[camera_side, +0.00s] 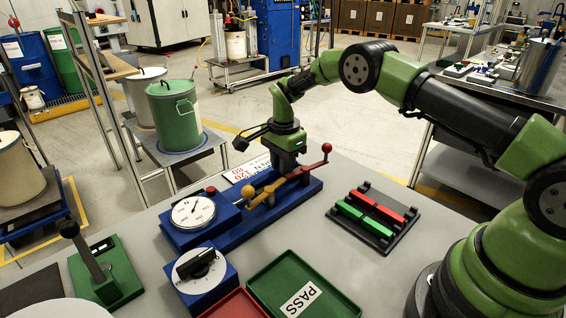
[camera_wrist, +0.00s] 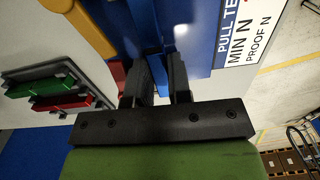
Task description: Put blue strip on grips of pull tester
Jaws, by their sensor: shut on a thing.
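The pull tester (camera_side: 232,230) is a long blue base with a round white dial at its left end. It has a yellow grip (camera_side: 258,192) with a ball lever and a red grip (camera_side: 318,166) with a red ball. My gripper (camera_side: 287,170) points down over the tester, between the two grips. In the wrist view, my gripper (camera_wrist: 158,88) is shut on the blue strip (camera_wrist: 146,28), which runs between the dark fingers over the blue base. The strip is largely hidden in the side view. I cannot tell whether it touches the grips.
A black rack (camera_side: 345,225) right of the tester holds green and red strips. A green PASS tray (camera_side: 335,277), a red tray (camera_side: 236,306), a blue dial box (camera_side: 203,275) and a green lever press (camera_side: 105,270) stand in front. The bench is clear between tester and rack.

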